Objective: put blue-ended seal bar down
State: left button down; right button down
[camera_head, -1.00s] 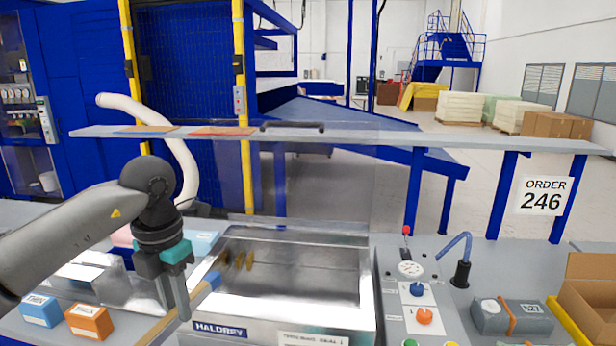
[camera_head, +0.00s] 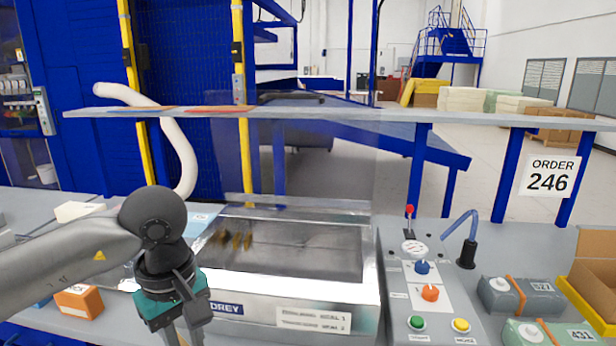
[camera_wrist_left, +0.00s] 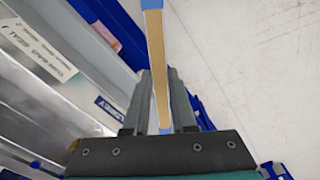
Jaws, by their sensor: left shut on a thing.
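The blue-ended seal bar (camera_wrist_left: 154,62) is a thin tan strip with blue ends. In the left wrist view it runs lengthwise between the fingers of my left gripper (camera_wrist_left: 158,76), which is shut on it. In the head view my left gripper (camera_head: 184,334) points down at the bottom edge, in front of the left corner of the steel sealing machine (camera_head: 300,292). The bar is hidden or out of frame there. The wrist view shows the bar out in front of the machine front, with pale floor beside it. My right gripper is not in view.
An orange box (camera_head: 80,302) sits left of my arm. Right of the machine are a control panel (camera_head: 428,296) with knobs and buttons, labelled grey (camera_head: 522,298) and green (camera_head: 550,333) packs, and a cardboard box (camera_head: 596,262). A shelf (camera_head: 340,115) spans behind.

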pick_arm(q)
jog(key=s+d+f+m+b, duration=0.1)
jog(key=s+f+m, duration=0.3)
jog(key=m, duration=0.6)
jog(key=shift+s+d+b, duration=0.25)
jog(key=shift+s+b, duration=0.05)
jog(key=shift+b, duration=0.55)
jog(key=shift+f, duration=0.1)
